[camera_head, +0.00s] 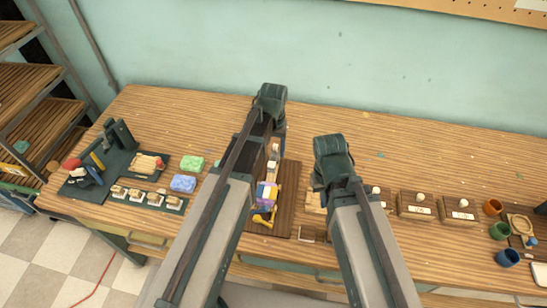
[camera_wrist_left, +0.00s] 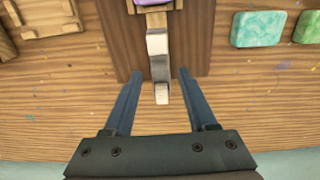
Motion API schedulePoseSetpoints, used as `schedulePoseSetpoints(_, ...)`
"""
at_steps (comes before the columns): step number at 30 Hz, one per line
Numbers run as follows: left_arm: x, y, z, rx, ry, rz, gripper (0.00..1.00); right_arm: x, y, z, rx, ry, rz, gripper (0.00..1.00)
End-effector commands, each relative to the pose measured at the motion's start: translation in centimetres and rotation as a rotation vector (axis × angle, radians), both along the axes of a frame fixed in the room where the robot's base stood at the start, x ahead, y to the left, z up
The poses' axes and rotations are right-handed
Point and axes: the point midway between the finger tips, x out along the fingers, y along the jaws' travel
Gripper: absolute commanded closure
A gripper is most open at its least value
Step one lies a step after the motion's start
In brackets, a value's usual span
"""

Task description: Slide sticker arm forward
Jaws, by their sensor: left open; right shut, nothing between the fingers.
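The sticker device lies on a dark brown board (camera_head: 288,190) in the middle of the table. Its narrow sticker arm (camera_wrist_left: 158,45), with a pale tip, shows in the left wrist view and also in the head view (camera_head: 272,163). A purple and yellow block (camera_head: 267,192) sits on the device, with a yellow piece (camera_head: 262,219) at its front. My left gripper (camera_wrist_left: 160,74) is open, one finger on each side of the arm's tip, with visible gaps and no clear contact. My right gripper (camera_head: 318,184) is shut and empty, right of the board; its fingertips are partly hidden.
Green soap (camera_head: 192,163) and blue soap (camera_head: 183,184) lie left of the board. A dark stand (camera_head: 118,150) and stamp tray (camera_head: 145,198) are further left. Wooden boxes (camera_head: 416,206) and colored cups (camera_head: 508,257) are at right. The back of the table is clear.

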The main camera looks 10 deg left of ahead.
Motion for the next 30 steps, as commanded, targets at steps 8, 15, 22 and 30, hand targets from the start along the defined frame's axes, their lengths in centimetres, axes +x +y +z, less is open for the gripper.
schedulePoseSetpoints(8, 0.00, 0.00, -0.76, 0.000, 0.000, 0.000, 0.43, 0.00, 0.00, -0.76, 0.000, 0.000, 0.000, 1.00)
schedulePoseSetpoints(15, 0.00, 0.00, -0.74, 0.000, 0.000, 0.000, 0.66, 0.00, 0.00, -0.74, 0.000, 0.000, 0.000, 1.00)
schedulePoseSetpoints(22, 0.00, 0.01, -0.75, 0.000, 0.000, 0.000, 1.00, 0.00, 0.00, -0.74, 0.000, 0.000, 0.000, 1.00)
schedulePoseSetpoints(30, 0.00, 0.01, -0.75, 0.000, 0.000, 0.000, 1.00, 0.00, 0.00, -0.75, 0.000, 0.000, 0.000, 1.00)
